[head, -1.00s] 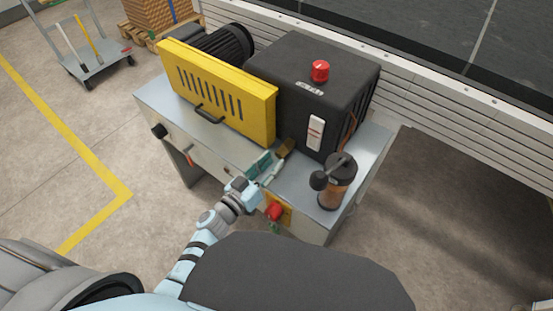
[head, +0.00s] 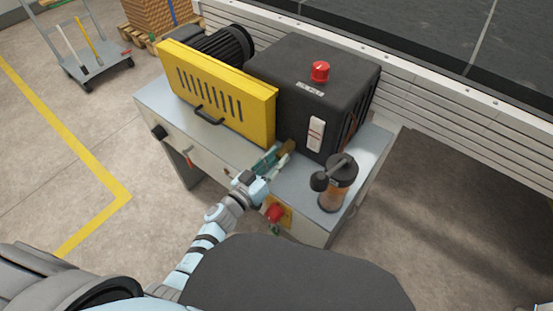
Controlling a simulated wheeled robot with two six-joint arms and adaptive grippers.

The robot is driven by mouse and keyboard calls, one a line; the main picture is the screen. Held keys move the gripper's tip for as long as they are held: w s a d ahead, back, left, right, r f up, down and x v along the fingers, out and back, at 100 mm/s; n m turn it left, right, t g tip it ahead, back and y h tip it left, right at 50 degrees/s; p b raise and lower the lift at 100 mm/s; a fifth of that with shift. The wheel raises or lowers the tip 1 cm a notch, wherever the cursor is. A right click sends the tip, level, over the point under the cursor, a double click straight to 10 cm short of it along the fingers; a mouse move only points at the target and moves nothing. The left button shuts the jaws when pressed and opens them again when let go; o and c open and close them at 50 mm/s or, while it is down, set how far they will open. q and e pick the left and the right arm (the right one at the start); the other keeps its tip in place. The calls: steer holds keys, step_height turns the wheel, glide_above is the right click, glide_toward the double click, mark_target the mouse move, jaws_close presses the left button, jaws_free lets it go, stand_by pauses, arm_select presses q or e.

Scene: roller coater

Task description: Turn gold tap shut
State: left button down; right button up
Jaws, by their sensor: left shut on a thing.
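The gold tap (head: 289,146) is a small brass-coloured piece at the foot of the black housing, above the grey machine top. My left gripper (head: 280,157) reaches over the front edge of the machine top, with its fingertips at the tap. The gripper is shut on the tap and hides part of it. The exact turn of the tap's handle is too small to tell. My right gripper is not in view.
A yellow slotted guard (head: 218,92) stands left of the tap. The black housing (head: 315,90) with a red knob (head: 320,71) is behind. A red button (head: 274,212) is on the front below.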

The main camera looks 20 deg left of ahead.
arm_select(q)
steer(key=shift+m, duration=0.3)
steer(key=m, duration=0.4)
steer(key=shift+m+p, duration=0.35)
steer(key=shift+m, duration=0.05)
steer(key=m, duration=0.5)
stand_by(0.3)
steer(key=c, duration=1.7)
jaws_free()
steer(key=shift+o, duration=0.2)
steer(key=v, duration=1.2)
